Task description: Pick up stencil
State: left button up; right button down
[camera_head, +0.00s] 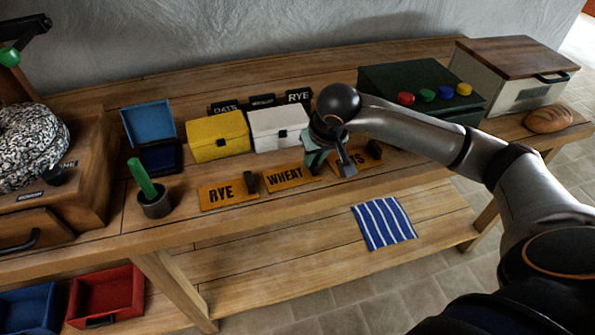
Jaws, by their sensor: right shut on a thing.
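Three orange stencil plates lie in a row along the bench's front: the RYE stencil (221,193), the WHEAT stencil (285,177) and the OATS stencil (356,160). Each has a small black grip at its right end. My right gripper (330,163) points down where the WHEAT and OATS stencils meet. It is shut and appears to hold the WHEAT stencil by its black grip; its fingers partly hide the contact. The WHEAT stencil looks flat at bench level. The gripper also covers the left of the OATS lettering. My left gripper is out of view.
Behind the stencils stand a blue open box (150,124), a yellow box (217,138), a white box (278,128) and black lettered signs (262,101). A cup (155,207) with a green-handled tool stands left. A dark green button panel (405,82) is behind my right forearm.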

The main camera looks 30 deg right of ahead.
jog(key=shift+r, duration=0.2)
jog(key=shift+w+r, duration=0.1)
jog(key=shift+r, duration=0.15)
notch_tip(320, 180, up, 2)
jog(key=shift+r, duration=0.1)
jog(key=s+d+r+b, duration=0.1)
jog(key=s+d+r, duration=0.2)
jog(key=s+r, duration=0.7)
jog(key=s, duration=0.3)
jog(key=shift+s+b, duration=0.3)
jog(key=shift+s, duration=0.1)
